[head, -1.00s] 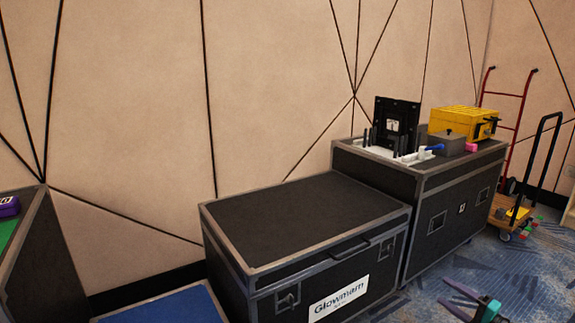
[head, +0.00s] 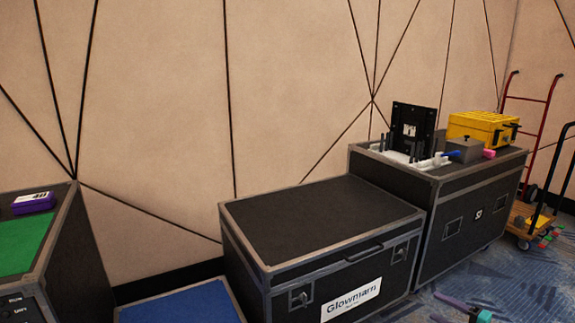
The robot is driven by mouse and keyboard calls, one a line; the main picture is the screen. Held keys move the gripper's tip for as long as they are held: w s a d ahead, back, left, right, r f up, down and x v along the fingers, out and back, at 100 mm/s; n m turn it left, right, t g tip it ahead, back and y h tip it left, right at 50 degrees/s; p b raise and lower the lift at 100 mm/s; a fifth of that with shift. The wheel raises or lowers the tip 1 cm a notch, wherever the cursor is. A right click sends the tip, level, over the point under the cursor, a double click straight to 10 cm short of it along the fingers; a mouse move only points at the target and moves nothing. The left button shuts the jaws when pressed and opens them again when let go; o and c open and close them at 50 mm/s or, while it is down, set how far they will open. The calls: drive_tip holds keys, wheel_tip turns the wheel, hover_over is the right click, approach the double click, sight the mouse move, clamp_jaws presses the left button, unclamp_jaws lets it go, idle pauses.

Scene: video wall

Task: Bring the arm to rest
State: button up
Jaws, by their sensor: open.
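My gripper (head: 434,306) shows at the bottom edge of the head view, right of centre, partly cut off by the frame. Its two purple fingers point left and stand apart, with a green part behind them. It is open, with nothing seen between the fingers. It appears in front of the blue patterned carpet, to the right of the low black case. The rest of my arm is out of view.
A low black case (head: 320,222) stands at centre. A taller case (head: 455,235) beside it carries a black panel (head: 411,130), a yellow box (head: 482,127) and a grey box (head: 464,149). Left are a purple device (head: 33,203) and blue-topped surface (head: 185,307). A red hand truck (head: 530,110) stands right.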

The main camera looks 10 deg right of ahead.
drive_tip(key=w+a+f+n+g+y+p, duration=0.1)
drive_tip(key=w+a+f+g+p, duration=0.15)
drive_tip(key=a, duration=0.65)
drive_tip(key=w+a+f+n+g+y+p, duration=0.1)
drive_tip(key=a+f+g+p, duration=0.2)
drive_tip(key=a, duration=0.7)
drive_tip(key=s+a+f+n+g+p, duration=0.1)
drive_tip(key=s+a+n+g+p, duration=0.2)
drive_tip(key=a, duration=0.6)
drive_tip(key=s+a+f+g+p, duration=0.1)
drive_tip(key=a+g+p, duration=0.25)
drive_tip(key=a, duration=0.45)
drive_tip(key=s+a+n+g+h+p, duration=0.2)
drive_tip(key=s+a+n+g+p, duration=0.25)
drive_tip(key=s+a+p, duration=0.6)
drive_tip(key=s+a+r+n+g+h+p, duration=0.2)
drive_tip(key=s+h+p, duration=0.1)
drive_tip(key=s, duration=0.4)
drive_tip(key=s+a+r+n+g+h+p, duration=0.2)
drive_tip(key=s+a+r+h+p, duration=0.1)
drive_tip(key=s, duration=0.4)
drive_tip(key=shift+s+n+p, duration=0.2)
drive_tip(key=shift+n+p, duration=0.15)
